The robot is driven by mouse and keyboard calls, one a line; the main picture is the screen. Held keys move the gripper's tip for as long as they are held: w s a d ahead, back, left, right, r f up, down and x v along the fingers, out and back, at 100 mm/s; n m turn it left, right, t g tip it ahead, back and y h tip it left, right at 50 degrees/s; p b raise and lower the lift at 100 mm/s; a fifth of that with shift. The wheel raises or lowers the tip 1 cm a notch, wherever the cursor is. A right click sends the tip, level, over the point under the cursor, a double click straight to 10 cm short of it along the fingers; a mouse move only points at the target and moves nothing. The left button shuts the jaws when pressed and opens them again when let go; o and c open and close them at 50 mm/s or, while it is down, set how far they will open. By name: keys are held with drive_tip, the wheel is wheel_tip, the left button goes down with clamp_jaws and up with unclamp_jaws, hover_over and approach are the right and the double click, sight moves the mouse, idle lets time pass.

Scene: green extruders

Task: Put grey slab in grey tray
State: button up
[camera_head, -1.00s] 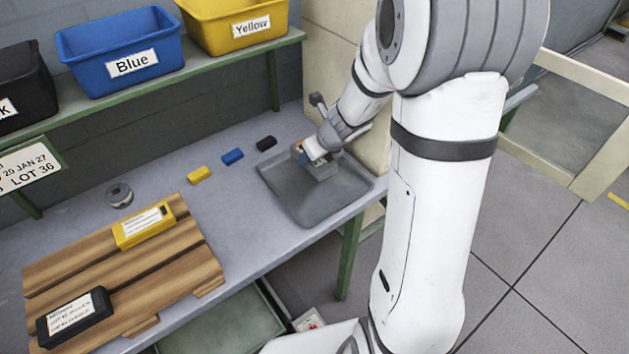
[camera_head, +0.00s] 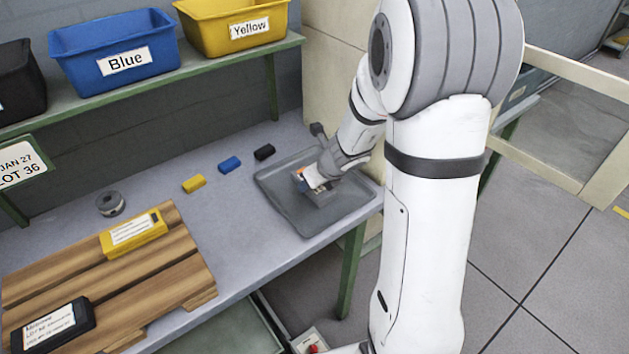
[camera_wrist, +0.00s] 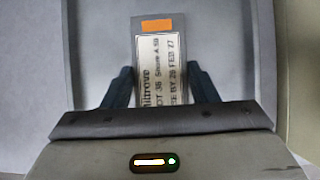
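The grey tray (camera_head: 285,213) lies on the bench at the right end, below my arm. My gripper (camera_head: 316,180) is low over the back right part of the tray, pointing down into it. It is shut on the grey slab (camera_head: 326,199), which is inside the tray's outline. In the wrist view the slab (camera_wrist: 161,75) lies between my two dark fingers, with a white printed label and an orange mark facing up. The tray floor (camera_wrist: 100,45) shows around it. I cannot tell whether the slab touches the floor.
A grey ring (camera_head: 110,204) is further left. A wooden pallet (camera_head: 170,275) holds a yellow slab (camera_head: 133,233) and a black slab (camera_head: 52,326). Blue (camera_head: 117,55) and yellow (camera_head: 235,22) bins stand above.

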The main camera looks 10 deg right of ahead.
drive_tip(key=o, duration=0.4)
drive_tip(key=shift+r+p, duration=0.3)
drive_tip(key=p+v, duration=0.6)
drive_tip(key=v, duration=0.6)
drive_tip(key=s+a+r+n+g, duration=0.1)
drive_tip(key=s+a+r+n, duration=0.5)
drive_tip(key=n, duration=0.8)
drive_tip(key=shift+s+d+r+n+g+h, duration=0.45)
drive_tip(key=shift+s+n, duration=1.6)
drive_tip(key=shift+n, duration=0.85)
drive_tip(key=shift+s+d+r+n+g+h, duration=0.5)
drive_tip(key=shift+s+n, duration=1.5)
drive_tip(key=shift+n, duration=0.9)
drive_tip(key=shift+s+d+r+n+g+h, duration=0.3)
drive_tip(key=shift+s+d+r+n, duration=0.2)
drive_tip(key=shift+s+n, duration=2)
